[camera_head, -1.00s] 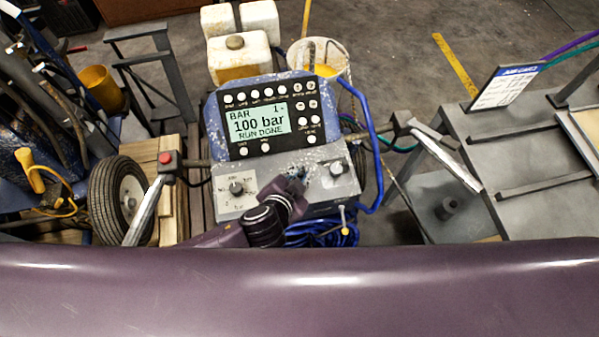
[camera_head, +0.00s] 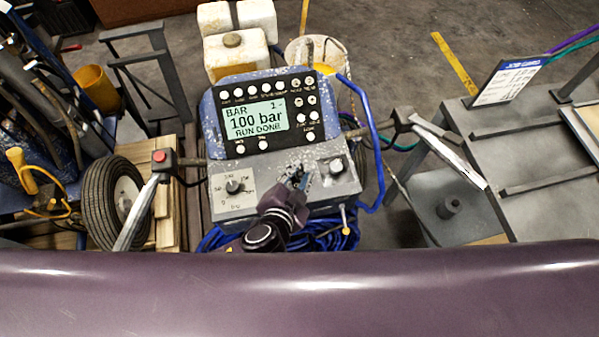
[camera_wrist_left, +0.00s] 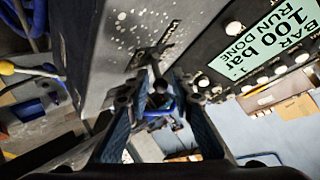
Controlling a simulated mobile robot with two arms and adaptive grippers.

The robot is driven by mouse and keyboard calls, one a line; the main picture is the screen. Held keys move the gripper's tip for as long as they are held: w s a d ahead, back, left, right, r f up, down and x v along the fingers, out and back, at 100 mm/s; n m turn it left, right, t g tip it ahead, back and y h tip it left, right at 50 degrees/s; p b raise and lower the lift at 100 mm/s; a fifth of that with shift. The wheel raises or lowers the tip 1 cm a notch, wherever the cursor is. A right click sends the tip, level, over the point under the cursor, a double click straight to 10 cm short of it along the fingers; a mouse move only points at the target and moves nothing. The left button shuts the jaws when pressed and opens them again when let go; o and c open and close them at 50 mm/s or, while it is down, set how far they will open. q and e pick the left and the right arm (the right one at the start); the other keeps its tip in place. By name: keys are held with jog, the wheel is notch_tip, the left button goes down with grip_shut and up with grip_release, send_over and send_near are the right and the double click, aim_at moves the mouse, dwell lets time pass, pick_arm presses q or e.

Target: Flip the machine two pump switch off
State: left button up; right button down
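The machine has a blue, paint-spattered body with a display panel (camera_head: 257,118) reading "BAR", "100 bar" and "RUN DONE". Below it is a grey control panel (camera_head: 212,196) with a black dial (camera_head: 234,186) at left and a round knob (camera_head: 336,166) at right. My left gripper (camera_head: 299,177) is at the middle of this panel and covers the pump switch area in the head view. In the left wrist view its two fingers (camera_wrist_left: 158,98) are apart, with a small dark switch-like part (camera_wrist_left: 159,87) between their tips. Contact cannot be told. My right gripper is not in view.
A blue hose (camera_head: 374,150) runs down the machine's right side. Handlebars (camera_head: 150,195) flank the panel. A grey table (camera_head: 535,205) with a sign (camera_head: 505,83) stands at right. A wheel (camera_head: 112,202) and wooden boards are at left. White jugs (camera_head: 236,56) stand behind.

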pick_arm(q)
jog(key=shift+o, duration=0.4)
jog(key=v, duration=1.2)
